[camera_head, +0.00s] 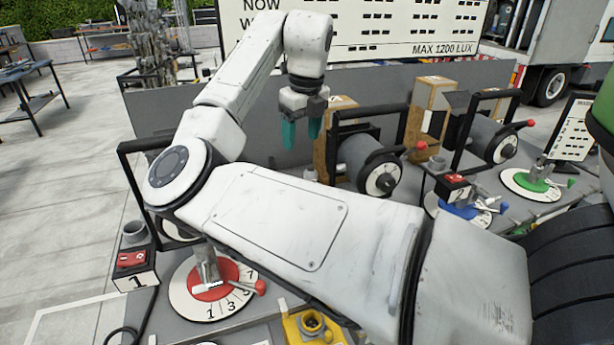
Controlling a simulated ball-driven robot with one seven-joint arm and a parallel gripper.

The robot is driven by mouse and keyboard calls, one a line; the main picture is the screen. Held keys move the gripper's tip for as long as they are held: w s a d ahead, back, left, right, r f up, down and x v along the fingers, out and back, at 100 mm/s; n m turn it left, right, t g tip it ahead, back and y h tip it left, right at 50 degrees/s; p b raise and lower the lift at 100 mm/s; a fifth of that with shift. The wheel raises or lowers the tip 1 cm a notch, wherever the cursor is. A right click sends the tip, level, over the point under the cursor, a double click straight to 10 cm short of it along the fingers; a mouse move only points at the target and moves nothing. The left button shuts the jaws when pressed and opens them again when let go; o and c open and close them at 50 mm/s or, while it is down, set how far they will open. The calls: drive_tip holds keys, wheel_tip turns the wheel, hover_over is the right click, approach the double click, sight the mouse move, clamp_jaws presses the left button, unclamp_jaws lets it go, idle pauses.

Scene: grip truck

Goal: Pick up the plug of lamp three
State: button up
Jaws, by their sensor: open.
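My gripper (302,132) hangs down at the end of my white arm, in the upper middle of the head view. Its two teal fingers are apart, with nothing seen between them. It is above the bench, left of a grey drum lamp (368,160). At the right, a green round dial (538,184) stands behind a blue dial; I cannot read a number three there. I cannot make out a plug of lamp three. My arm hides much of the middle of the bench.
A red dial (210,280) and a red-topped box marked 1 (134,268) are at front left. A yellow fitting (312,326) is at the bottom edge. Black frames, another drum lamp (492,138) and a blue dial (460,207) crowd the right. Open floor is at left.

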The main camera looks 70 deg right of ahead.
sight(309, 173)
drive_tip(key=shift+s+a+r+m+g+y, duration=0.2)
drive_tip(key=shift+s+m+g, duration=0.1)
drive_tip(key=shift+s, duration=0.15)
drive_tip(key=shift+s+a+r+m+g+y, duration=0.1)
drive_tip(key=shift+s+r+m+g+y, duration=0.15)
drive_tip(key=shift+s, duration=0.2)
drive_tip(key=shift+s+f, duration=0.1)
drive_tip(key=shift+f, duration=0.2)
wheel_tip(309, 173, down, 10)
drive_tip(key=shift+f+p, duration=0.15)
drive_tip(key=shift+p, duration=0.8)
drive_tip(key=shift+c, duration=0.2)
drive_tip(key=c, duration=1.2)
drive_tip(key=shift+o, duration=0.2)
